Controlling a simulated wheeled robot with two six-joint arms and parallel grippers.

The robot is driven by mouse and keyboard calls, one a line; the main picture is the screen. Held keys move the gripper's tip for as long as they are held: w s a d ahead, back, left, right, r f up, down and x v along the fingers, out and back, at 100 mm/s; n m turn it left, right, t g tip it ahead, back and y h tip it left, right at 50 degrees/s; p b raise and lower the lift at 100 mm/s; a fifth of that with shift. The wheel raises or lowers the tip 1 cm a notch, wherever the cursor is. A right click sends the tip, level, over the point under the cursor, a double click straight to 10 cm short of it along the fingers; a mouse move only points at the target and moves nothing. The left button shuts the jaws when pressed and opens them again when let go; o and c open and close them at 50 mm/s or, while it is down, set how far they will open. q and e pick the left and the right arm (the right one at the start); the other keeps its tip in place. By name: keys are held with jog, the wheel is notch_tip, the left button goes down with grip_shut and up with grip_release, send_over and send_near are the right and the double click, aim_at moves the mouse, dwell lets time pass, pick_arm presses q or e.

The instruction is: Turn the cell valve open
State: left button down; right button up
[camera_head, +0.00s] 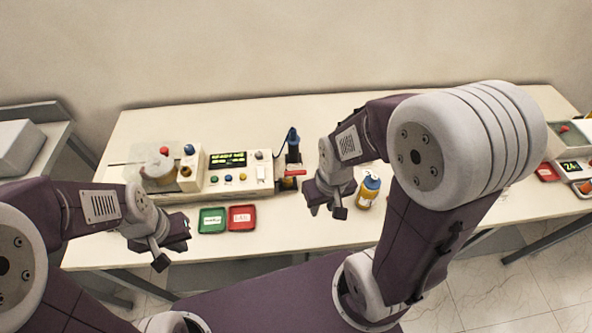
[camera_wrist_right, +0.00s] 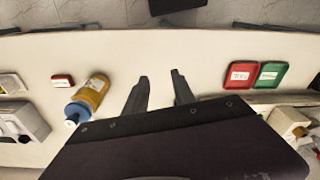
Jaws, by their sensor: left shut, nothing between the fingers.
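The tester on the table (camera_head: 130,255) has a pale console (camera_head: 238,180) with a lit green display. At its right end stands a dark upright fitting with a blue top (camera_head: 292,140) and a red lever-like part (camera_head: 294,172), which may be the cell valve. My right gripper (camera_head: 326,211) hovers just right and in front of this fitting, apart from it. In the right wrist view its fingers (camera_wrist_right: 160,78) are spread and empty. My left gripper (camera_head: 170,252) is shut and empty, near the table's front left edge. The fitting is not clearly seen in the wrist view.
A green tray (camera_head: 212,220) and a red tray (camera_head: 242,218) lie before the console. A yellow bottle with a blue cap (camera_head: 367,192) stands close right of my right gripper. Another instrument (camera_head: 578,172) is at the far right.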

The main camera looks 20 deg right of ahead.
jog(key=w+d+r+n, duration=0.1)
jog(key=w+r+n, duration=0.2)
jog(key=w+n, duration=0.15)
notch_tip(320, 180, up, 5)
jog(key=n+g+h+p, duration=0.1)
jog(key=n+h+p, duration=0.2)
jog(key=n+p, duration=0.4)
send_over(298, 171)
jog(key=s+d, duration=0.2)
jog(key=a+f+n+p, duration=0.1)
jog(key=a+p, duration=0.1)
jog(key=w+a+f+n+h+p, duration=0.1)
jog(key=a+f+p, duration=0.1)
jog(key=w+a+f+n+p, duration=0.1)
jog(key=f+n+p, duration=0.1)
jog(key=shift+w+a+g+h, duration=0.15)
jog(key=shift+a+g+h, duration=0.25)
jog(key=p+x, duration=0.1)
jog(key=x, duration=0.1)
jog(key=p+x, duration=0.1)
jog(key=x, duration=0.2)
jog(key=p+x, duration=0.1)
jog(key=x, duration=0.1)
jog(key=shift+w+f, duration=0.15)
jog(key=shift+f, duration=0.1)
jog(key=shift+d+f, duration=0.15)
jog(key=shift+f, duration=0.25)
grip_shut()
